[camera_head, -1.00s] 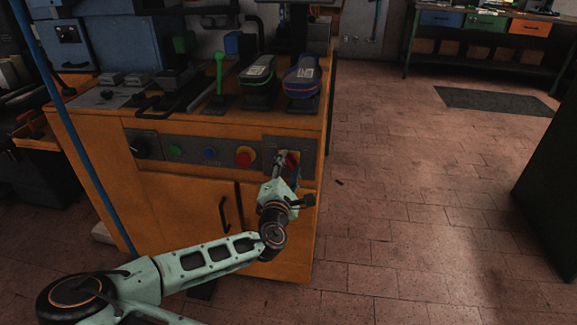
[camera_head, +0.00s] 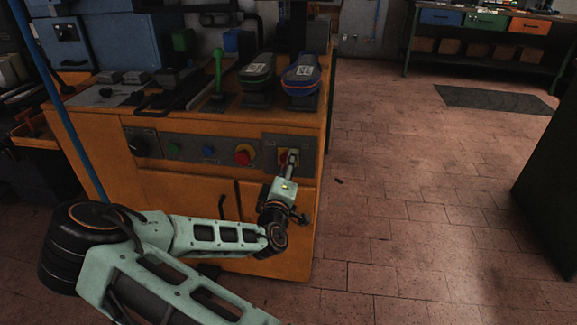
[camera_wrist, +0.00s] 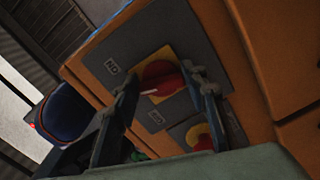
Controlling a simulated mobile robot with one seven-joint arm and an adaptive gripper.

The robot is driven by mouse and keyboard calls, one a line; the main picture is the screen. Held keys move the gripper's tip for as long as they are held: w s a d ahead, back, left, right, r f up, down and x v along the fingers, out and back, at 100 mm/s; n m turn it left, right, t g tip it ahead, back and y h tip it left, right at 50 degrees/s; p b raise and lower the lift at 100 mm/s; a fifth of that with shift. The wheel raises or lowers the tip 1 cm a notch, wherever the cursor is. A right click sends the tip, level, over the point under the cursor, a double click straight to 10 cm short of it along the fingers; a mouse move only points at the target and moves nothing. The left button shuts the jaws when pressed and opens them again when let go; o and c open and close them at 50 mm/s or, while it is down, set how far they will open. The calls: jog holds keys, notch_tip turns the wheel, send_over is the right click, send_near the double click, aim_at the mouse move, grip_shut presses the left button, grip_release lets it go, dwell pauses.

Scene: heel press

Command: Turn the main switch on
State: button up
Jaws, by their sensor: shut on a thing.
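The main switch is a red rotary knob (camera_wrist: 160,77) on a yellow square plate, set in a grey panel (camera_wrist: 196,28). My gripper (camera_wrist: 163,80) has one finger on each side of the knob and is shut on it. A white mark shows on the knob's lower left side, and a label reading ON is on the panel to its left. In the head view my gripper (camera_head: 292,157) reaches the switch panel at the right end of the orange cabinet's front and hides most of the knob.
A red emergency-type button (camera_head: 243,155) on yellow sits left of the switch, with blue (camera_head: 209,152) and green (camera_head: 174,149) buttons beyond. Shoes (camera_head: 301,76) stand on the orange cabinet (camera_head: 90,135). The floor to the right is open.

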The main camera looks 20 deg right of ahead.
jog(key=m+b, duration=0.1)
jog(key=m, duration=0.3)
jog(key=shift+f+m, duration=0.15)
jog(key=shift+m, duration=0.25)
dwell(0.4)
jog(key=o, duration=1.2)
jog(key=shift+c, duration=0.2)
jog(key=v, duration=0.7)
jog(key=shift+s+a, duration=0.2)
jog(key=shift+m, duration=0.3)
